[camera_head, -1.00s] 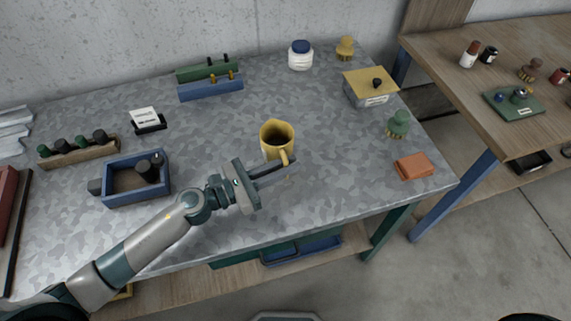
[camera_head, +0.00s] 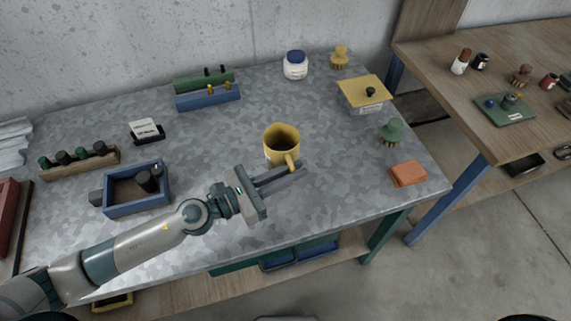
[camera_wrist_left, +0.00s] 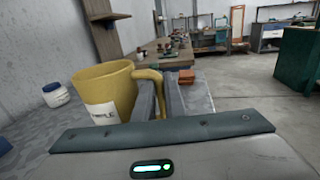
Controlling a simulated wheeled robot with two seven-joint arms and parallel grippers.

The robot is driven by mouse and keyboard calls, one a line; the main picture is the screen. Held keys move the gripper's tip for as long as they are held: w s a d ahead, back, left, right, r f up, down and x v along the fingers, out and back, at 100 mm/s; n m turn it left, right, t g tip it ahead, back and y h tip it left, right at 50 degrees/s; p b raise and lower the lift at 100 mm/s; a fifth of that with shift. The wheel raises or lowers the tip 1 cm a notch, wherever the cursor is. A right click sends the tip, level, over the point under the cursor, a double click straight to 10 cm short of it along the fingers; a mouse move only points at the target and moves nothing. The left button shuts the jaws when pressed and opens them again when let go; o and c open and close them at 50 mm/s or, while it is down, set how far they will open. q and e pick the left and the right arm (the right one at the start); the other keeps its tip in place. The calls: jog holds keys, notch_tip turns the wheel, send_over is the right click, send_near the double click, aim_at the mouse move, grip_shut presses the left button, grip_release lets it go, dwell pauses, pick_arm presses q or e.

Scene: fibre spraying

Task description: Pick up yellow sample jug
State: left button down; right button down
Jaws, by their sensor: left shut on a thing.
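The yellow sample jug (camera_head: 281,147) is upright at the middle of the metal table, its handle toward the front right. In the left wrist view the jug (camera_wrist_left: 103,92) shows a white label, and its handle lies between the fingers. My left gripper (camera_head: 292,172) comes in from the left and is shut on the jug's handle. In the left wrist view the gripper's fingers (camera_wrist_left: 160,100) stand on either side of the handle. Whether the jug's base touches the table is hard to tell. My right gripper is not in view.
A blue tray (camera_head: 108,207) with dark pieces sits left of the jug. An orange block (camera_head: 408,173), a green brush (camera_head: 391,132) and a yellow-lidded box (camera_head: 365,94) stand to the right. A white jar (camera_head: 295,66) is at the back. The table around the jug is clear.

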pick_arm(q)
jog(key=s+d+r+p, duration=0.5)
jog(key=s, duration=0.1)
dwell(0.6)
jog(key=shift+s, duration=0.15)
dwell(0.7)
